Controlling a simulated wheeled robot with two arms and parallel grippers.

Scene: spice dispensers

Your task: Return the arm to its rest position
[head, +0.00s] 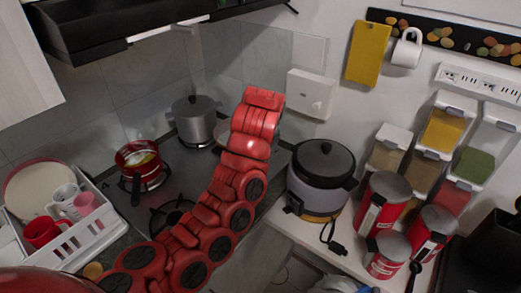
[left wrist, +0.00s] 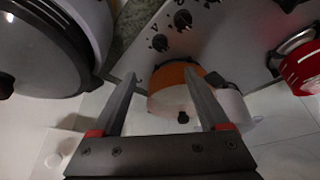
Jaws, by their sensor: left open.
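My red left arm (head: 225,185) comes in from the lower left of the head view. It curves up across the stove to a raised end near the back wall. Its gripper cannot be made out in the head view. In the left wrist view my left gripper (left wrist: 160,78) has its two grey fingers spread wide apart. Nothing is held between them. An orange and white round object (left wrist: 172,88) shows behind the fingers, apart from them as far as I can tell. My right arm and gripper are not in view.
The rice cooker (head: 322,175) stands right of my arm. A grey pot (head: 194,117) and a red pan (head: 138,158) sit on the stove. Red canisters (head: 382,200) and spice dispensers (head: 440,130) are at right. A dish rack (head: 88,240) is at left; the hood (head: 130,25) overhangs.

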